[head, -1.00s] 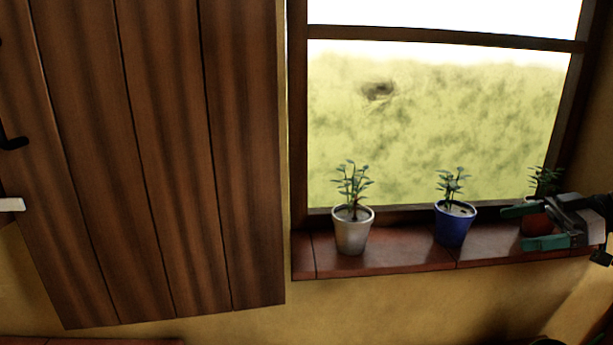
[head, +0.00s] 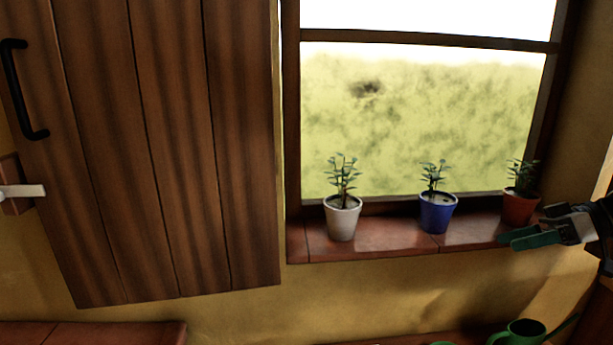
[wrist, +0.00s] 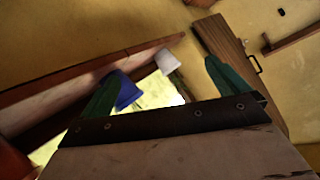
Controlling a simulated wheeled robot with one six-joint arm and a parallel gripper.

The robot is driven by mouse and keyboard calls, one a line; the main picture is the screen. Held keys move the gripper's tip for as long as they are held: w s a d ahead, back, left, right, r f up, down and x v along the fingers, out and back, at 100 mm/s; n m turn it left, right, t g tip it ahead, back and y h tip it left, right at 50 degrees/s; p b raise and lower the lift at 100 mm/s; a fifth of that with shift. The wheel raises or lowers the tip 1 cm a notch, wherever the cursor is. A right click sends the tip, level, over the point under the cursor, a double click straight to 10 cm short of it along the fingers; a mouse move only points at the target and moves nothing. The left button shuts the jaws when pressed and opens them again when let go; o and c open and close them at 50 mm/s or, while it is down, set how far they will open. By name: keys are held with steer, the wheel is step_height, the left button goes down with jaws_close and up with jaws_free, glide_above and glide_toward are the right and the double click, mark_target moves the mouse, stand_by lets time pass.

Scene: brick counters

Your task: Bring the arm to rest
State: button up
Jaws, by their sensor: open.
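My gripper (head: 530,238) is at the right side of the head view, with its green fingers pointing left, just in front of the sill's right end. In the wrist view my gripper (wrist: 160,90) shows its two green fingers spread wide apart with nothing held between them. A red pot (head: 518,208) with a plant stands upright on the sill just behind and above the fingers, apart from them as far as I can tell. In the wrist view a blue pot (wrist: 127,92) shows beside the left finger.
The window sill (head: 375,241) also bears a white pot (head: 342,219) and the blue pot, both upright with plants. A wooden door (head: 165,160) with a black handle is at left. A green watering can (head: 523,333) stands low at right. The wall below the sill is clear.

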steer(key=s+a+m+g+h, duration=0.3)
steer(key=s+a+m+h, duration=0.5)
steer(key=s+a, duration=1)
steer(key=h, duration=0.4)
steer(key=shift+s+f+m, duration=0.3)
steer(key=shift+s+f, duration=0.05)
steer(key=shift+a+r, duration=0.15)
steer(key=shift+a, duration=0.1)
steer(key=shift+c, duration=0.4)
